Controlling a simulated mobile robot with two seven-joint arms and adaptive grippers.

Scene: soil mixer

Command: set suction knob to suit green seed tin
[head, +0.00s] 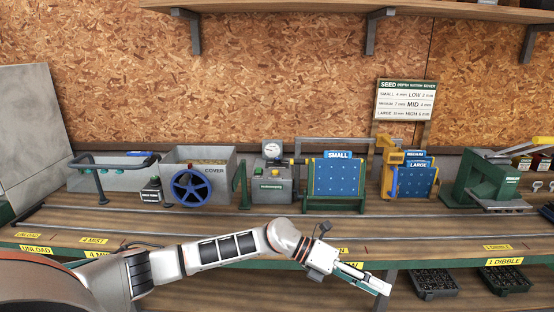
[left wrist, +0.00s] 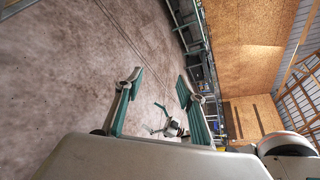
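A grey unit (head: 272,187) with a round white gauge (head: 272,150) stands at the back middle of the bench. Dark and green details show on its front; I cannot make out a suction knob or its setting. Small tins (head: 522,163) stand at the far right, too small to tell which is the green one. My left gripper (head: 368,279) is over the front bench edge, to the right of and well in front of the gauge unit. In the left wrist view its two fingers (left wrist: 158,88) are apart with nothing between them. My right gripper is out of view.
A sign (head: 406,100) pairs small with low, medium with mid, large with high. A blue SMALL plate (head: 338,182) and MEDIUM and LARGE plates (head: 416,181) stand right of the unit. A blue handwheel (head: 191,188) is left. Rails (head: 420,215) cross the bench.

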